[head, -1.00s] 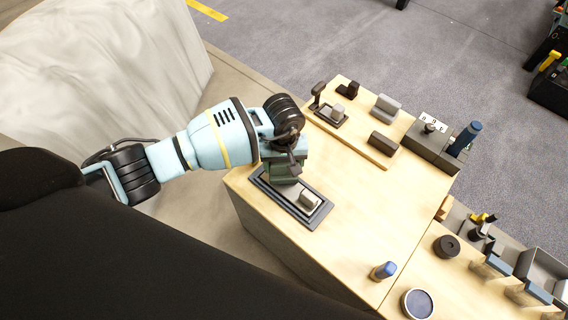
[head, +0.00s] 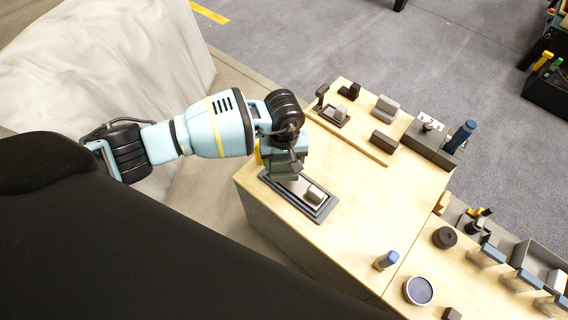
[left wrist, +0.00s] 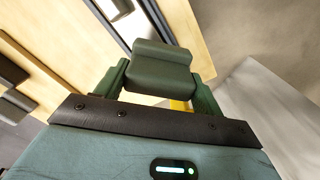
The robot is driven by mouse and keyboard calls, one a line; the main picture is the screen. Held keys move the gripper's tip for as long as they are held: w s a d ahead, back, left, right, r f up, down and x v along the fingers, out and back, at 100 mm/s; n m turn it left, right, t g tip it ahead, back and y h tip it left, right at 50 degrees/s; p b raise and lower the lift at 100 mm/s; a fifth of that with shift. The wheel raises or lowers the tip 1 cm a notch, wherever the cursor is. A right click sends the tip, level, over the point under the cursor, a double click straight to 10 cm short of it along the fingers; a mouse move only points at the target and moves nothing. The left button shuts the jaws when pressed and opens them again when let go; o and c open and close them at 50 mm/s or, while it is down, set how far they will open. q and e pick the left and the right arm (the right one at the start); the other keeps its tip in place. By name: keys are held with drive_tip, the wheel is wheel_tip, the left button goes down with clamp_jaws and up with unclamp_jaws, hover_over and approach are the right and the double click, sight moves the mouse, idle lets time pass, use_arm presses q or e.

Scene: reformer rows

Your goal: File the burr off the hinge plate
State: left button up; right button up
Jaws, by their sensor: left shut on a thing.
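My left gripper (head: 284,171) is shut on a dark green-grey block with a stepped top. In the left wrist view the block (left wrist: 160,70) sits between the two green fingers (left wrist: 160,88). The gripper is over the left end of a dark tray-like fixture (head: 325,211) on the bench. A pale metal plate (head: 297,185), perhaps the hinge plate, lies in it, partly hidden by the gripper. A small grey block (head: 315,194) stands at the plate's right end. I cannot make out a burr, or whether the held block touches the plate. My right gripper is not in view.
Behind on the wooden bench (head: 365,205) are a small stand (head: 330,114), a grey block (head: 386,107) and a dark block (head: 384,141). A blue-topped bottle (head: 387,261) and a round dish (head: 419,290) stand to the right. The bench middle is clear.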

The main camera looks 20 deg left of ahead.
use_arm(q)
drive_tip(key=shift+r+p, duration=1.1)
drive_tip(key=shift+r, duration=0.75)
